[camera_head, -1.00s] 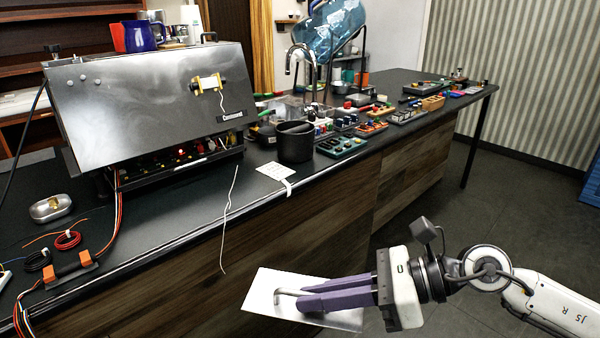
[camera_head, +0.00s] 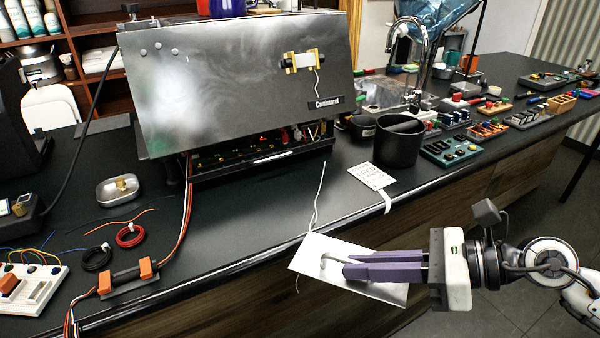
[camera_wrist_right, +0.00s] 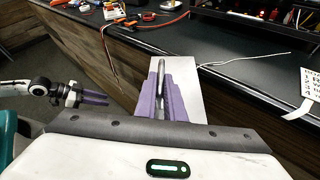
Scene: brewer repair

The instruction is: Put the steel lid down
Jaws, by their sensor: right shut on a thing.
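The steel lid (camera_head: 388,291) is a flat, thin plate with a bent bar handle on top. My right gripper (camera_head: 345,268) is shut on the lid's handle and holds the plate roughly level. In the head view the lid overlaps the counter's front edge; its exact height is hard to tell. In the right wrist view, the lid (camera_wrist_right: 187,80) lies beyond the purple fingers, with the handle between them. My left gripper (camera_wrist_right: 92,98) shows small at the left of the right wrist view, away from the lid, and its finger gap is unclear.
The dark counter (camera_head: 245,215) has bare room in front of the brewer (camera_head: 240,85). A black pot (camera_head: 399,147), a white card (camera_head: 372,176) and a thin white cord (camera_head: 319,195) are near the lid. Cable clips (camera_head: 125,280), wire coils and a metal dish (camera_head: 118,190) sit left.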

